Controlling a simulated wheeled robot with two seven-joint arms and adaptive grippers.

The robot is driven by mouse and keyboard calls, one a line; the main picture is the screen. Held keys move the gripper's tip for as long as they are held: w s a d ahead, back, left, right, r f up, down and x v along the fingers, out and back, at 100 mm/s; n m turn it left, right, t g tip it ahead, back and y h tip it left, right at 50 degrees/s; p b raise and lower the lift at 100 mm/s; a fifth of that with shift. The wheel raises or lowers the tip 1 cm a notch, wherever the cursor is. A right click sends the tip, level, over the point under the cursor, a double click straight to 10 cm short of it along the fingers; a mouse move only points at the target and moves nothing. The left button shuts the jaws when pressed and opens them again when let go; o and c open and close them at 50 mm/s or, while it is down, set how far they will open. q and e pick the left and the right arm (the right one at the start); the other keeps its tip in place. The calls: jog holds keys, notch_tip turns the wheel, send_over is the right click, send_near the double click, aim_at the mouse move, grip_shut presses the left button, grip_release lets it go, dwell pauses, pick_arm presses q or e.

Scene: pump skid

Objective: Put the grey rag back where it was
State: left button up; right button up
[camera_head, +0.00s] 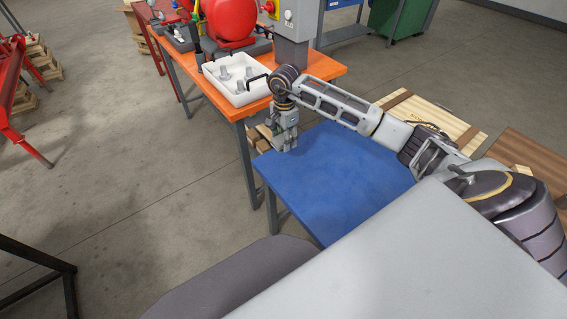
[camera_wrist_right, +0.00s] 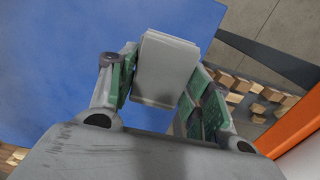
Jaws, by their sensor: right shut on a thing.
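My right gripper (camera_head: 284,138) hangs over the far left corner of the blue table top (camera_head: 345,180), beside the orange bench. In the right wrist view my right gripper (camera_wrist_right: 155,95) is shut on the grey rag (camera_wrist_right: 168,65), a flat, folded, light grey block between the green finger pads. The blue top lies beyond the rag there. I cannot tell whether the rag touches the blue top. In the head view the rag is hard to tell from the fingers. My left gripper is not in view.
The orange bench (camera_head: 318,82) adjoins the far side of the blue top. It carries a white tray (camera_head: 233,94) with several grey parts and a black handle, a grey column and a red pump unit (camera_head: 229,22). Most of the blue top is bare. A wooden crate (camera_head: 428,112) stands at right.

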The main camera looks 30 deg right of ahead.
jog(key=shift+f, duration=0.15)
send_over(284, 163)
notch_tip(284, 163, down, 5)
jog(key=shift+w+d+r, duration=0.1)
jog(key=shift+f, duration=0.6)
jog(key=shift+f, duration=0.15)
notch_tip(284, 163, down, 3)
jog(key=shift+r, duration=0.2)
jog(key=shift+f, duration=0.4)
jog(key=shift+f+b, duration=0.1)
jog(key=shift+b, duration=0.2)
